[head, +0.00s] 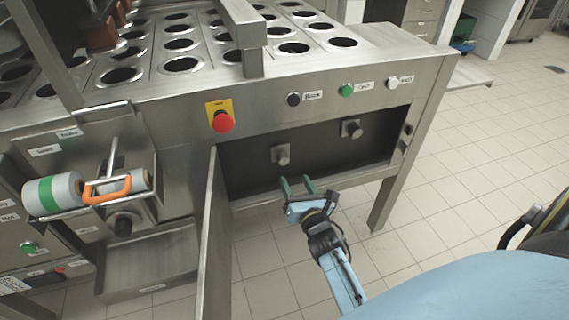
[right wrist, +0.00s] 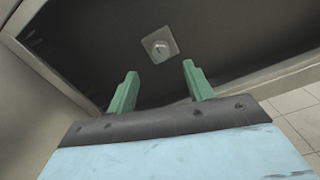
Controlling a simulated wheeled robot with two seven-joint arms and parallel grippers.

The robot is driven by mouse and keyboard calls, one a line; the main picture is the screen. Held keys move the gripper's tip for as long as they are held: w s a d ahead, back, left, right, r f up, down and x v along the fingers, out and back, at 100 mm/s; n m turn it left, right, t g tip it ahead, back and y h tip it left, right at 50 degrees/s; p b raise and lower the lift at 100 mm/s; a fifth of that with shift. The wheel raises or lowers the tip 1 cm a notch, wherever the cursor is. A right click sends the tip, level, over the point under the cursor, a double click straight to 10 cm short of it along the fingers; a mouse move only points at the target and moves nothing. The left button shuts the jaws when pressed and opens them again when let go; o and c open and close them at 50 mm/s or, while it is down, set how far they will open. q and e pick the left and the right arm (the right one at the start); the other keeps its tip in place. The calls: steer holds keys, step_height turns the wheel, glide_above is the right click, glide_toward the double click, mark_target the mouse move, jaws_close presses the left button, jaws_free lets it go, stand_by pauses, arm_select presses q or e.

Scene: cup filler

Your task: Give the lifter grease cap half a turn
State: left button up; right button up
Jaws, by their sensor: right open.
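Two small metal caps on square plates are set on the dark back wall of the machine's open compartment in the head view. The left cap (head: 283,158) is just beyond my right gripper. The right cap (head: 352,129) is further right and higher. I cannot read which one is the lifter grease cap. My right gripper (head: 298,182), with green fingers, is open and empty at the compartment's lower front edge. In the right wrist view one cap (right wrist: 159,49) shows ahead, between and beyond the open fingers (right wrist: 157,82), not touched. My left gripper is not in view.
An open metal door (head: 213,240) stands left of the compartment. Above the opening are a red emergency button (head: 223,121), a black button (head: 293,99) and a green button (head: 346,90). A film roll (head: 52,194) and orange handle (head: 107,190) are at the left. Tiled floor (head: 440,180) is free at the right.

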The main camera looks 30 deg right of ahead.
mark_target(285, 161)
steer(key=b+x, duration=0.2)
steer(key=x, duration=0.5)
steer(key=shift+w+d+f, duration=0.15)
steer(key=shift+w, duration=0.25)
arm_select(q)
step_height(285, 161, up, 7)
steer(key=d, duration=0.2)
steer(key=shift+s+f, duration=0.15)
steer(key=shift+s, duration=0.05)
arm_select(e)
steer(key=shift+w+d, duration=0.1)
steer(key=shift+w, duration=0.55)
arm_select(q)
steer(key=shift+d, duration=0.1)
arm_select(e)
steer(key=c, duration=1)
